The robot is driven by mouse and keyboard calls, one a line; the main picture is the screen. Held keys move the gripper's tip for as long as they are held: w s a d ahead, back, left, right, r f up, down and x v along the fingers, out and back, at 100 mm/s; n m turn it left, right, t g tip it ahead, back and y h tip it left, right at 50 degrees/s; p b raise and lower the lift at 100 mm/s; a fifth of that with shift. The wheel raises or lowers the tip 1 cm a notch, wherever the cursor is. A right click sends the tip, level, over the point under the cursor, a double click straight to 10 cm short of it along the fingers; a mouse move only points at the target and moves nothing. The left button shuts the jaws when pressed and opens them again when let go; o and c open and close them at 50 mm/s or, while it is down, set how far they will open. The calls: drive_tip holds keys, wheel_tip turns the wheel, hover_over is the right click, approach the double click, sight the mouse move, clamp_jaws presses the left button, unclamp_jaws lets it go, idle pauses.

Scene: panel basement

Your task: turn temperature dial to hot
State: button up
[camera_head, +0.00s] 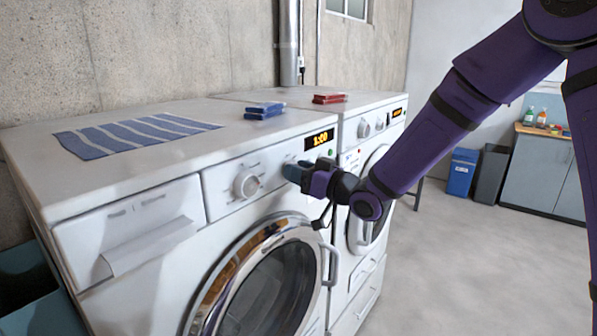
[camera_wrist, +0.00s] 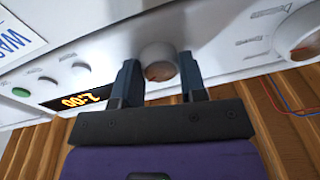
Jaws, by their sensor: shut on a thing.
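The front washing machine (camera_head: 140,150) has a control panel with a large round knob (camera_head: 247,184) at left, which also shows at the right of the wrist view (camera_wrist: 300,35). A smaller white dial (camera_wrist: 158,60), apparently the temperature dial, sits between that knob and the lit display (camera_head: 319,139). My gripper (camera_head: 297,172) is at this dial, and in the wrist view its two dark fingers (camera_wrist: 158,75) are shut on the dial's sides. In the head view my gripper hides the dial. Printed marks near the dial are too blurred to read.
A striped blue cloth (camera_head: 135,135) and folded blue cloths (camera_head: 264,110) lie on the front machine. Red folded cloths (camera_head: 329,98) lie on the second machine (camera_head: 375,105) to the right. The round door (camera_head: 270,285) and its handle (camera_head: 330,265) are below my gripper.

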drive_tip(key=shift+f+m+t+h, duration=0.1)
drive_tip(key=shift+m+t+h, duration=0.15)
drive_tip(key=shift+m, duration=1.8)
drive_tip(key=shift+m+t+h, duration=0.15)
drive_tip(key=shift+m+t, duration=0.1)
drive_tip(key=shift+m, duration=1.8)
drive_tip(key=o, duration=0.9)
drive_tip(key=shift+s, duration=0.1)
drive_tip(key=v, duration=1)
drive_tip(key=shift+s+d, duration=0.25)
